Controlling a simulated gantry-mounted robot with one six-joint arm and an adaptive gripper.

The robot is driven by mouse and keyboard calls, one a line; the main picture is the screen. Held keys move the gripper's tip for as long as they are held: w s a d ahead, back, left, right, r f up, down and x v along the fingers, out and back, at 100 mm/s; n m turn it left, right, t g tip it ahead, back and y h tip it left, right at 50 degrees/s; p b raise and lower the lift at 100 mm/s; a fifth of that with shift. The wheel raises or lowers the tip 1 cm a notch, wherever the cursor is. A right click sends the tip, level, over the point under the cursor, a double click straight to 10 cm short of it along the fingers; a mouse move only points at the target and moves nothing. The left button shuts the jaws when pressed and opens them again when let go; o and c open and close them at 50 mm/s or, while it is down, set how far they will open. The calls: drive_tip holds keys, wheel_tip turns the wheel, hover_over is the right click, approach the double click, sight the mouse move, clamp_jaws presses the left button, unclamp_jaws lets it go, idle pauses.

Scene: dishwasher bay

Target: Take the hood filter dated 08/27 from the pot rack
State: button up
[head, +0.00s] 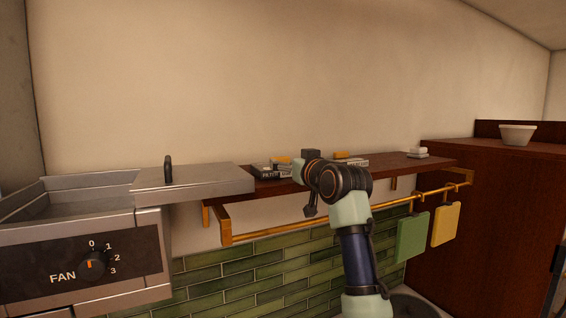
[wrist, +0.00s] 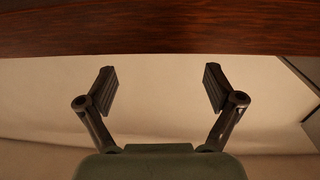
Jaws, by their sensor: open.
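The pot rack is a dark wooden shelf (head: 395,165) on the back wall with a brass rail below it. On its left part lies a small dark box (head: 268,172) with a white label that seems to read FILTER. Another light-labelled box (head: 355,162) with an orange top lies behind my arm, partly hidden. I cannot read a date on either. My gripper (wrist: 160,84) is open and empty in the wrist view, facing a band of dark wood (wrist: 160,35) across the top. In the head view my arm hides most of the gripper at the shelf.
A small white item (head: 418,153) lies on the shelf's right end. The steel hood (head: 95,230) with a FAN knob is left. A white bowl (head: 517,135) stands on the right cabinet.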

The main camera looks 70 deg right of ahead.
sight(281, 158)
drive_tip(key=p+x, duration=0.1)
drive_tip(key=x, duration=0.1)
drive_tip(key=r+p+x, duration=0.1)
drive_tip(key=p+x, duration=0.1)
drive_tip(key=shift+w+d, duration=0.1)
drive_tip(key=shift+w, duration=0.3)
drive_tip(key=shift+w+d+f+p, duration=0.3)
drive_tip(key=shift+d+p, duration=0.05)
drive_tip(key=c, duration=1.3)
